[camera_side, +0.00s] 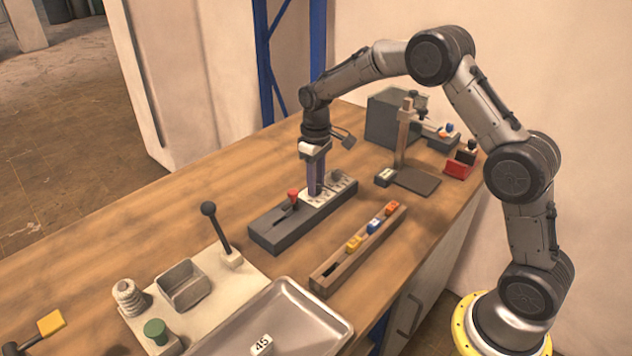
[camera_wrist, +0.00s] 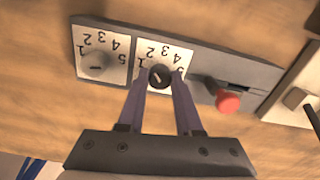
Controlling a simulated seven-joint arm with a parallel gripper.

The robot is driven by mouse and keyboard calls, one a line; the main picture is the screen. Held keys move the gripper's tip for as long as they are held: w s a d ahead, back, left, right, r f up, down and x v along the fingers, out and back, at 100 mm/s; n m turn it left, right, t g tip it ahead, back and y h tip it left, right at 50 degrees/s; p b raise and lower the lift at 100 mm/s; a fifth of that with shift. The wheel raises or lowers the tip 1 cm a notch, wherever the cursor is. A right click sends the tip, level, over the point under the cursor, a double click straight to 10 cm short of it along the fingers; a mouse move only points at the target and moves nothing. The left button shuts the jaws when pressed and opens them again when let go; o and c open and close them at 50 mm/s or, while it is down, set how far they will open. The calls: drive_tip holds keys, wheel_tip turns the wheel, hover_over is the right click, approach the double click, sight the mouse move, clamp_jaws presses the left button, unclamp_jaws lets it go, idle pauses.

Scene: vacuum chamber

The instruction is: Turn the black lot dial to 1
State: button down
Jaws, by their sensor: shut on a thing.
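The black lot dial (camera_wrist: 160,77) sits on a white plate (camera_wrist: 150,49) numbered 1 to 5. A short pale line on its face slants, with its upper end toward the left, the side of the 1; I cannot tell exactly which number it marks. My gripper (camera_wrist: 161,81) is shut on the dial, one purple finger on each side. In the side view my gripper (camera_side: 316,191) points straight down onto the long grey panel (camera_side: 282,230), and its fingers hide the dial there.
A grey dial (camera_wrist: 97,62) on its own numbered plate is to the left in the wrist view. A red knob (camera_wrist: 228,100) in a slot is to the right. A wooden rack (camera_side: 335,268) with coloured blocks lies in front of the panel. A lever (camera_side: 218,228) stands to the left.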

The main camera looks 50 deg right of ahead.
drive_tip(key=n, duration=0.3)
drive_tip(key=shift+n, duration=0.3)
drive_tip(key=shift+r+n, duration=0.1)
drive_tip(key=shift+n, duration=1.7)
drive_tip(key=c, duration=0.6)
unclamp_jaws()
wheel_tip(320, 180, up, 14)
drive_tip(key=shift+f, duration=0.15)
